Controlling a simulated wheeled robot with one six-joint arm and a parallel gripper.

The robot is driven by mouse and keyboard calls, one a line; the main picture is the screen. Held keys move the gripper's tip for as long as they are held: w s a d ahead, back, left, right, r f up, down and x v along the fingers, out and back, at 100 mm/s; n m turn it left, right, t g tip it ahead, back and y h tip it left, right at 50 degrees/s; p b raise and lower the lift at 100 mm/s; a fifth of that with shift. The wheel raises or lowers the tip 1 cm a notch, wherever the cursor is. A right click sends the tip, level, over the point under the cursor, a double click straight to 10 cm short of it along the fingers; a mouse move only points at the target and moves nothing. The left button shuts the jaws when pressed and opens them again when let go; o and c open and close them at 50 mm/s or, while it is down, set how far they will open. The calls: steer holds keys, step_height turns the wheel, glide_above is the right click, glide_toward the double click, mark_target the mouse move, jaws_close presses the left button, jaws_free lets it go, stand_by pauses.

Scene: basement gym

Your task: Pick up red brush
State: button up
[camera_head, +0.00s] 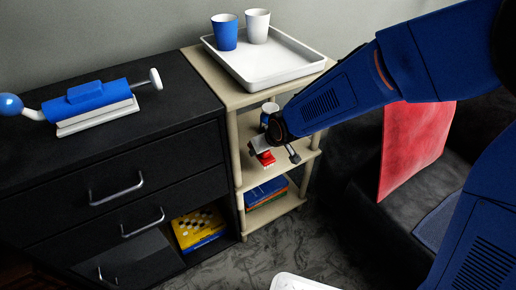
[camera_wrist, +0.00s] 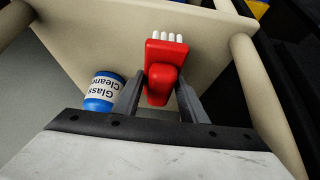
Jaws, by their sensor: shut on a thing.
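The red brush (camera_wrist: 165,62) has a red body and a row of white bristles, and sits between the two fingers of my gripper (camera_wrist: 160,100) in the wrist view. My gripper is shut on it. In the head view, the red brush (camera_head: 266,158) shows small at my gripper (camera_head: 274,153), at the middle shelf of the beige rack (camera_head: 238,137). I cannot tell whether the brush touches the shelf. My gripper partly hides it there.
A blue and white container labelled Glass Cleaner (camera_wrist: 101,93) stands close left of my gripper. A white tray (camera_head: 270,72) with a blue cup (camera_head: 225,34) and a white cup (camera_head: 257,26) is on the rack's top. Rack posts flank the shelf. A black drawer cabinet (camera_head: 110,150) stands left.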

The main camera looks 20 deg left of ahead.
steer(key=s+d, duration=1)
steer(key=d, duration=0.2)
steer(key=shift+s, duration=0.15)
steer(key=o, duration=0.4)
steer(key=shift+c, duration=1.1)
steer(key=shift+d, duration=0.1)
